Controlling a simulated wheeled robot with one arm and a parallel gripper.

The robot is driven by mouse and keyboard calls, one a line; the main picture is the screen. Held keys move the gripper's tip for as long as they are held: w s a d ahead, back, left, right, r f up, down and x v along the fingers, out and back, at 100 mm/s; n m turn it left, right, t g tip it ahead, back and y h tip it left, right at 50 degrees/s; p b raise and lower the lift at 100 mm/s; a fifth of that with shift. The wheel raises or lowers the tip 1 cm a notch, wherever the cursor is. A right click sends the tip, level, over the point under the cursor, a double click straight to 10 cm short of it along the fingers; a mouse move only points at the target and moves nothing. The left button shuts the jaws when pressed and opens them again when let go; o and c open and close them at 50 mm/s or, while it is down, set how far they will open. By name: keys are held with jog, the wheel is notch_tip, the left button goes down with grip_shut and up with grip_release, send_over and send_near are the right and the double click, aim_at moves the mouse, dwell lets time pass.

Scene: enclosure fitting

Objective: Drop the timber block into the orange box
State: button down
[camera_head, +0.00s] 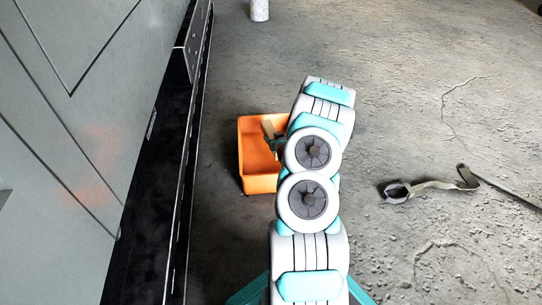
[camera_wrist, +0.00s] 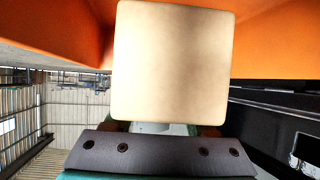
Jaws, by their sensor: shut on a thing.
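The orange box (camera_head: 256,180) stands on the floor just left of my arm in the head view, open at the top. The timber block (camera_head: 268,130) shows as a small tan piece over the box, partly hidden by my arm. In the wrist view the timber block (camera_wrist: 172,62) is large and pale, close to the camera. My gripper (camera_wrist: 165,130) is shut on it. The orange box (camera_wrist: 275,42) fills the top of the wrist view behind the block. I cannot tell whether the block touches the box.
A grey cabinet wall (camera_head: 75,90) with a dark lower edge runs along the left, close to the box. A strap (camera_head: 430,186) lies on the floor at the right. A white cylinder (camera_head: 259,10) stands far back. The rough floor between is mostly clear.

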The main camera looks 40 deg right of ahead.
jog(key=shift+c, duration=0.7)
grip_release()
jog(key=shift+p+v, duration=0.45)
jog(key=shift+v, duration=3.45)
